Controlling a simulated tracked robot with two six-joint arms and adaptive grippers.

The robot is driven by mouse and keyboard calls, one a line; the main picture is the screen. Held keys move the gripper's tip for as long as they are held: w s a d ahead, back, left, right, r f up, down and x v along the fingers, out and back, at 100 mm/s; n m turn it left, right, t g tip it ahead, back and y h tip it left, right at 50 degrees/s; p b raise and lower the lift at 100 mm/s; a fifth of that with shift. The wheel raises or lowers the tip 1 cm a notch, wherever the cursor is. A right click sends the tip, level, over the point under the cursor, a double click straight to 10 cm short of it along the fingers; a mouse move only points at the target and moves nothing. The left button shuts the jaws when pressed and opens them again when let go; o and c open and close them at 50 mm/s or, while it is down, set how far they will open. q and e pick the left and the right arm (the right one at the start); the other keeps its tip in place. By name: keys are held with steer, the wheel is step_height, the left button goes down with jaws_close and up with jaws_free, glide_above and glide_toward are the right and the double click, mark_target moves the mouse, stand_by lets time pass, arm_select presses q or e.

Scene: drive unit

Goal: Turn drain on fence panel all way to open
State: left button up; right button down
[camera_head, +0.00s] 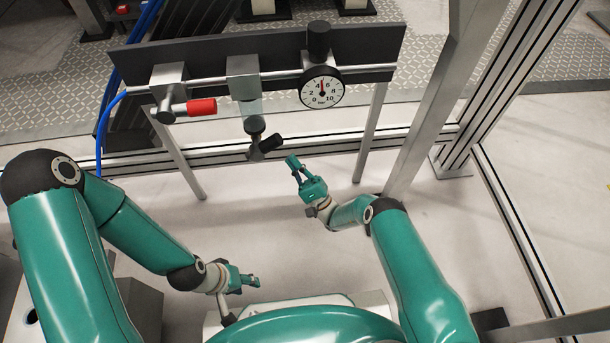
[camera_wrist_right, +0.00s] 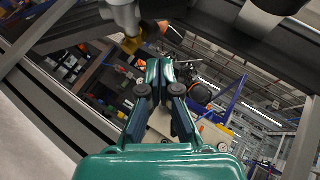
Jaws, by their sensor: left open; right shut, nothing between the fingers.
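The panel (camera_head: 370,50) is a dark bar on metal legs. My left gripper (camera_head: 255,281) is low near my base, open and away from the panel.
A red-handled valve (camera_head: 201,107) sits on the panel's left, and a round gauge (camera_head: 321,87) on its right, needle near 5. A blue hose (camera_head: 103,130) runs down the left. A metal post (camera_head: 435,100) stands close right of my right arm. The floor below the panel is clear.

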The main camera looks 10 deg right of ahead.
arm_select(q)
steer(key=shift+r, duration=0.1)
arm_select(e)
steer(key=shift+a+r, duration=0.55)
steer(key=shift+r, duration=0.25)
steer(key=shift+a+r, duration=0.6)
steer(key=shift+r, duration=0.25)
steer(key=shift+a+r, duration=0.55)
steer(key=shift+r, duration=0.25)
